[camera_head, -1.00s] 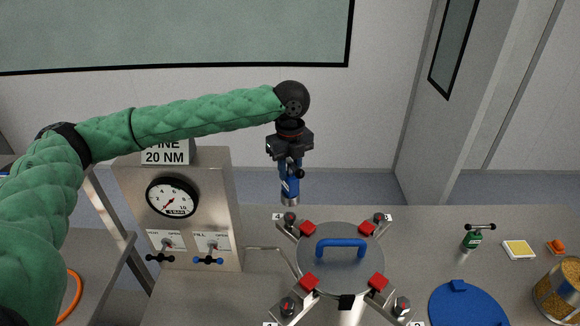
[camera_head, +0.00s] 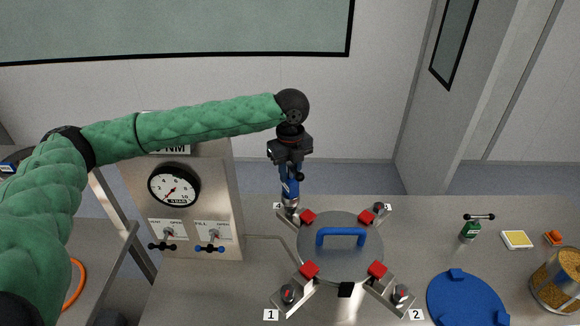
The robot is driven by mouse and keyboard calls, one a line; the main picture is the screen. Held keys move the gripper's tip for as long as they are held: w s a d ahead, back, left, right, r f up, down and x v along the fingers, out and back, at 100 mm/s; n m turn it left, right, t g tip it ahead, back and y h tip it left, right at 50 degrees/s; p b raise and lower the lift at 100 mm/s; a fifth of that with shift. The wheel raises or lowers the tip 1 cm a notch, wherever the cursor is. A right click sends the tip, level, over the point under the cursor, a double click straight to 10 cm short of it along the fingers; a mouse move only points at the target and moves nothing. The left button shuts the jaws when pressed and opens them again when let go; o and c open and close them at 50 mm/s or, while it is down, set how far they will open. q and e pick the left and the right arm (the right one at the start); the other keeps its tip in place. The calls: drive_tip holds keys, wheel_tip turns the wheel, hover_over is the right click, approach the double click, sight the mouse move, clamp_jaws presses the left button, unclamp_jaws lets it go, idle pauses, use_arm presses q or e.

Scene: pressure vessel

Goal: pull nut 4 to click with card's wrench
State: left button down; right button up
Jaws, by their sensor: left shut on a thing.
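My left gripper (camera_head: 290,165) is shut on the blue wrench (camera_head: 290,186), which it holds upright with the silver socket pointing down. The socket stands at the far-left clamp arm of the vessel lid (camera_head: 340,262), where nut 4 sits. The nut is hidden by the socket, so I cannot tell how fully it is seated. The card (camera_head: 182,150) on the gauge panel is mostly hidden behind my arm; only "NM" shows. A green wrench (camera_head: 470,231) with a black T-handle stands on the right of the table. My right gripper is not in view.
Nut 1 (camera_head: 287,293), nut 2 (camera_head: 401,293) and the far-right nut (camera_head: 379,208) sit on the other clamp arms. The lid has a blue handle (camera_head: 341,232). The gauge panel (camera_head: 215,180) stands left. A blue disc (camera_head: 466,302) and a jar (camera_head: 558,282) are at right.

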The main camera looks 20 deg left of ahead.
use_arm(q)
drive_tip(key=shift+f, duration=1.65)
drive_tip(key=shift+m+p, duration=0.45)
drive_tip(key=shift+m, duration=0.35)
drive_tip(key=m, duration=0.3)
drive_tip(key=shift+f+m, duration=0.1)
drive_tip(key=shift+m, duration=0.2)
drive_tip(key=m, duration=0.6)
drive_tip(key=shift+d, duration=0.1)
drive_tip(key=shift+r, duration=0.2)
drive_tip(key=shift+r, duration=3.3)
